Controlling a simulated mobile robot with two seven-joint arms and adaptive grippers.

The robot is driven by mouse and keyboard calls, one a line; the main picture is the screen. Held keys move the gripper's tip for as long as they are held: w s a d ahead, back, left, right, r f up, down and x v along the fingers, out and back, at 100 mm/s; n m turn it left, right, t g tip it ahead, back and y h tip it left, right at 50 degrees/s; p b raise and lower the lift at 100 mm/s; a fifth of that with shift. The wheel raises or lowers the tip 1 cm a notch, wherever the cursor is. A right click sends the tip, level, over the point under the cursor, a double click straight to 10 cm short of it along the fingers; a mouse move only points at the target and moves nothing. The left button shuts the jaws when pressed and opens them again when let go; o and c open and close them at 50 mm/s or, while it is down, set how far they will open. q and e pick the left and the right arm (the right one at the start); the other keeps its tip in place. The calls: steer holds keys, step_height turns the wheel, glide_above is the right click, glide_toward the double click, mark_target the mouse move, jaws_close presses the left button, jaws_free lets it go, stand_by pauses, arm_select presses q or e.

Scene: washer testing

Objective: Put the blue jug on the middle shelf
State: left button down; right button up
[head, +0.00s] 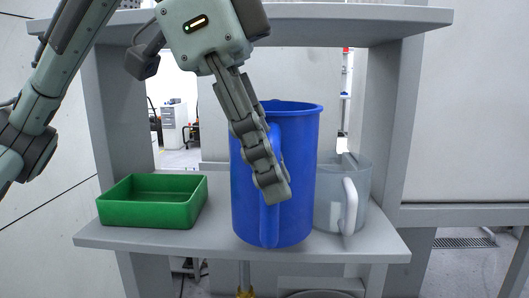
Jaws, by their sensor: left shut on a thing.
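The blue jug (300,175) is upright over the middle shelf (180,240), near its front edge, with its handle facing me. Its base looks level with the shelf surface; I cannot tell whether it rests on it or is held just above. My left gripper (272,185) comes down from the upper left and is shut on the jug's handle. The fingers cover the upper part of the handle. My right gripper is not in view.
A green tray (150,213) sits on the shelf to the left of the jug. A clear grey jug (362,185) stands close behind and right of the blue jug, partly hidden by it. The upper shelf board (350,22) and side posts (402,110) frame the space.

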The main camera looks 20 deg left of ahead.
arm_select(q)
steer(key=w+f, duration=0.1)
steer(key=w+a+f, duration=0.1)
steer(key=w, duration=0.1)
steer(key=w+f, duration=0.1)
steer(key=w, duration=0.1)
steer(key=shift+w+a+f, duration=0.1)
steer(key=shift+a, duration=0.15)
steer(key=shift+w+f, duration=0.1)
steer(key=shift+w, duration=0.05)
steer(key=c, duration=1.9)
jaws_free()
steer(key=shift+f, duration=0.25)
steer(key=o, duration=0.5)
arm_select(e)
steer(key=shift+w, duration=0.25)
arm_select(q)
steer(key=shift+r, duration=0.1)
